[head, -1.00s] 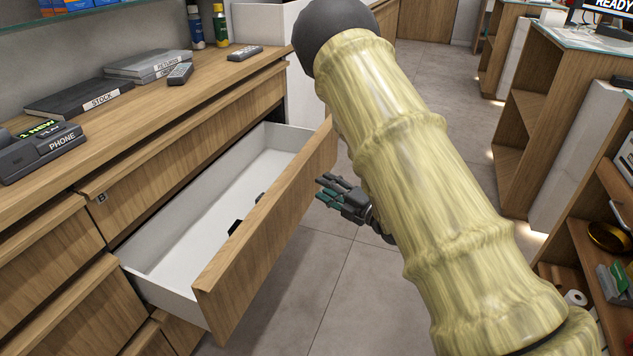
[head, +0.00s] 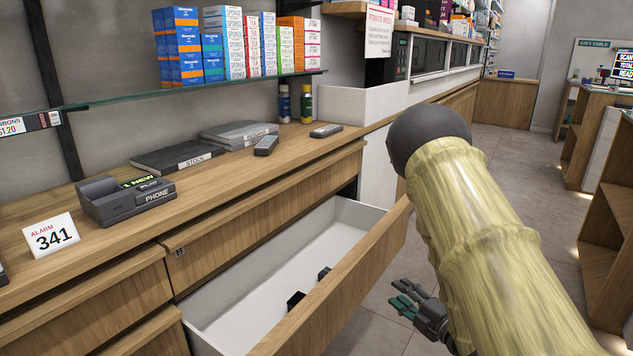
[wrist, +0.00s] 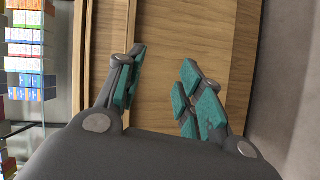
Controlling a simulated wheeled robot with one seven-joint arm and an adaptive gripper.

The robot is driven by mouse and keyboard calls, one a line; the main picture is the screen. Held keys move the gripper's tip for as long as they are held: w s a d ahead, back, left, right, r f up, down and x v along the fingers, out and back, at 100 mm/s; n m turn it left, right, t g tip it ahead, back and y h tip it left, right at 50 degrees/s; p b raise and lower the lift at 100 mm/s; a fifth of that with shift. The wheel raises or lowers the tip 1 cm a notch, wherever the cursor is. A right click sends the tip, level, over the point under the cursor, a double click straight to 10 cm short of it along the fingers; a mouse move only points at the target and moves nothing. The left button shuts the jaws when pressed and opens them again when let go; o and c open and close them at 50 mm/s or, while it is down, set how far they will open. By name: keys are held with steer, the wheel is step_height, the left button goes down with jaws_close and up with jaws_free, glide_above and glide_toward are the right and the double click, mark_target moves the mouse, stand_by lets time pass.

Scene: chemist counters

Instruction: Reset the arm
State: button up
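My gripper (head: 408,303) is in front of the open drawer, off its front panel, low at the right in the head view. In the wrist view my gripper (wrist: 160,92) has its teal-padded fingers spread apart with nothing between them. Wooden drawer fronts (wrist: 170,65) lie beyond the fingers. My arm, in a pale yellow ribbed sleeve, fills the lower right of the head view and hides part of the floor.
The drawer (head: 345,285) is pulled far out, with small dark items (head: 296,299) inside. Boxes stand on a glass shelf (head: 190,91). Floor (head: 520,170) is clear beyond my arm.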

steer(key=s+f+m+g+h, duration=0.3)
steer(key=s+f+m, duration=0.3)
steer(key=f, duration=0.4)
steer(key=s+f+m+g+h, duration=0.25)
steer(key=s+f+m, duration=0.25)
steer(key=s+f, duration=0.4)
steer(key=s+a+f+m+g, duration=0.2)
steer(key=s+f+m+g, duration=0.15)
steer(key=s, duration=0.65)
steer(key=s+a+f+m+g+h, duration=0.1)
steer(key=s+f+m+g, duration=0.25)
steer(key=s, duration=0.55)
steer(key=s+a+f+m+g, duration=0.2)
steer(key=s+f+m+g, duration=0.15)
steer(key=s, duration=0.65)
step_height(320, 180, up, 25)
steer(key=p, duration=2.5)
steer(key=shift+w+d+t, duration=0.15)
steer(key=shift+w+t, duration=0.25)
steer(key=shift+w, duration=0.05)
